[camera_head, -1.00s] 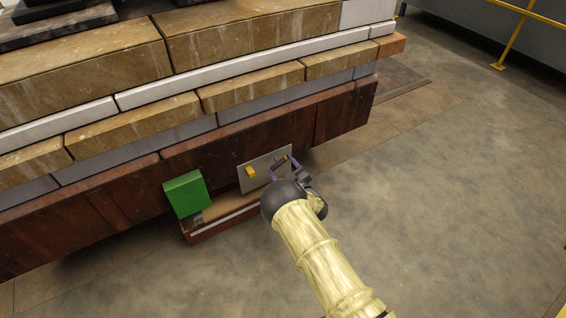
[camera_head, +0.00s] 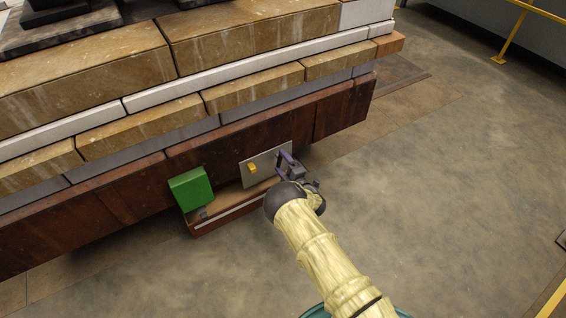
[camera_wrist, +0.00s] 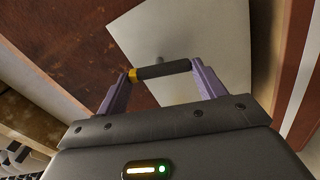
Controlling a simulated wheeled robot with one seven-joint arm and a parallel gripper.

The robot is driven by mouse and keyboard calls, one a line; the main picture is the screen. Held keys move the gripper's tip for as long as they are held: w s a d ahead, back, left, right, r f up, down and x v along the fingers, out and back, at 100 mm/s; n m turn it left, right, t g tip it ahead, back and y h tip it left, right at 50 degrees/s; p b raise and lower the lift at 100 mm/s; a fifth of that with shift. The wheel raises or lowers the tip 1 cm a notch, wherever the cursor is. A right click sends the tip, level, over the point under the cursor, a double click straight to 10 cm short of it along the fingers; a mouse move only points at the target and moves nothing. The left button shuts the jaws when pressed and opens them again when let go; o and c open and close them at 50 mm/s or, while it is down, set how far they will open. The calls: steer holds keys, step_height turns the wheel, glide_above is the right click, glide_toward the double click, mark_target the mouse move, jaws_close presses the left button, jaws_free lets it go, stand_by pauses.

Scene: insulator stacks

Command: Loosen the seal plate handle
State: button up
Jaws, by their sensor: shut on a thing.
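The seal plate (camera_head: 258,177) is a flat light-grey panel on the dark red-brown lower side of the stack. It also shows behind the handle in the wrist view (camera_wrist: 222,32). My gripper (camera_head: 285,156) is at the plate's right part. In the wrist view, its two purple fingers (camera_wrist: 161,70) press on the ends of a dark bar handle (camera_wrist: 165,70) with a yellow band at its left end. The handle lies crosswise between the fingertips. In the head view, the handle is small and partly covered by my gripper.
Stone and white courses (camera_head: 240,65) rise above. Open floor (camera_head: 440,180) lies to the right; a yellow railing (camera_head: 515,35) stands far right.

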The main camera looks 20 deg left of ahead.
steer(key=shift+f+n, duration=0.15)
steer(key=shift+n, duration=1.45)
steer(key=o, duration=1)
steer(key=shift+p, duration=0.3)
